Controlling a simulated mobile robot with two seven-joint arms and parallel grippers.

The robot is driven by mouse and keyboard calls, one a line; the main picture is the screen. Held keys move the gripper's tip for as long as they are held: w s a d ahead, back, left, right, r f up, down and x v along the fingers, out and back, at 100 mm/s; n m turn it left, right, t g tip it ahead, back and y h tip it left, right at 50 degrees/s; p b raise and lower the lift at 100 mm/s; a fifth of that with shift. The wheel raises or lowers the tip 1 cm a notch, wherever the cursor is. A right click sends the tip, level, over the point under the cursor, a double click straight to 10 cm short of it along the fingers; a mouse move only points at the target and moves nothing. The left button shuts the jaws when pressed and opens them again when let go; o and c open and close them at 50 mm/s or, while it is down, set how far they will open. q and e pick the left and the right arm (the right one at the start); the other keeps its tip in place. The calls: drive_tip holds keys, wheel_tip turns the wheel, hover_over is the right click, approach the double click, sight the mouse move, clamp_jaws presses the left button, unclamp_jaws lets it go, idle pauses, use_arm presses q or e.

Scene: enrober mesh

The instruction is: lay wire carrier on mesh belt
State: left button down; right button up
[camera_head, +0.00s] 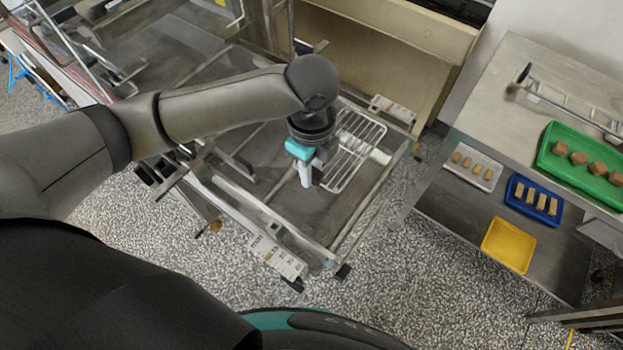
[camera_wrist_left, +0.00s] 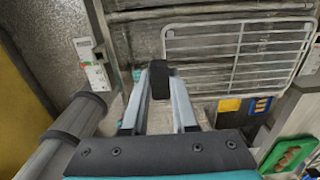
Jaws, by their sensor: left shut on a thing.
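The wire carrier (camera_head: 352,155) is a pale rectangular wire rack with parallel bars. It shows just right of my left gripper (camera_head: 312,180) in the head view. In the left wrist view, the carrier (camera_wrist_left: 238,62) extends right from the dark fingertips of my left gripper (camera_wrist_left: 160,82), which are shut on its near left edge. The carrier is over the mesh belt (camera_head: 290,207), a dark grey surface inside a metal frame. I cannot tell whether the carrier touches the belt. My arm and hand hide part of the belt. My right gripper is out of view.
A steel table at right holds a green tray (camera_head: 553,170), a blue tray (camera_head: 514,192), a white tray (camera_head: 490,180) and a yellow tray (camera_head: 508,246). Speckled floor lies in front.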

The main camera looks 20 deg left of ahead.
use_arm(q)
drive_tip(key=shift+f, duration=2.05)
drive_tip(key=shift+f, duration=0.15)
drive_tip(key=c, duration=0.7)
unclamp_jaws()
wheel_tip(320, 180, up, 12)
drive_tip(key=shift+r+p, duration=0.15)
drive_tip(key=shift+p, duration=0.2)
drive_tip(key=shift+s, duration=0.1)
